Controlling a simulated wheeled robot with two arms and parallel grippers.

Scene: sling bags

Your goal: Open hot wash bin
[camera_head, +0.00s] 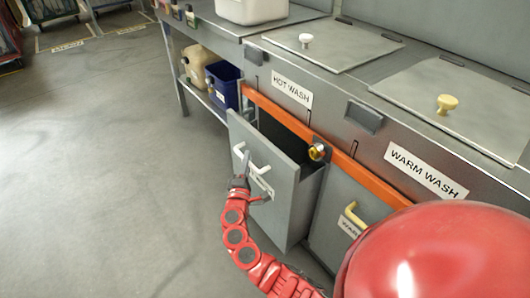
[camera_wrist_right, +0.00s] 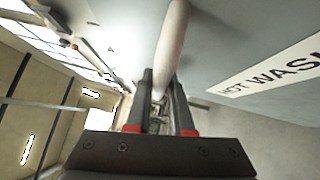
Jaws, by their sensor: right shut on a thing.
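The hot wash bin (camera_head: 284,196) is a grey bin under the "HOT WASH" label (camera_head: 292,88). Its front stands pulled out from the counter, and a dark opening shows behind its top edge. My right gripper (camera_head: 245,165) is at the bin's white handle (camera_head: 258,169) and is shut on it. In the right wrist view the pale handle bar (camera_wrist_right: 172,45) passes between the two dark fingers of my right gripper (camera_wrist_right: 160,88), beside the bin's "HOT WASH" label (camera_wrist_right: 275,72). My left gripper is not in view.
To the right is the warm wash bin (camera_head: 338,222) with a yellow handle, closed. An orange strip (camera_head: 330,150) runs along the counter. A blue container (camera_head: 222,86) and a beige jug (camera_head: 201,66) sit on the lower shelf. The floor (camera_head: 110,170) at left is clear.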

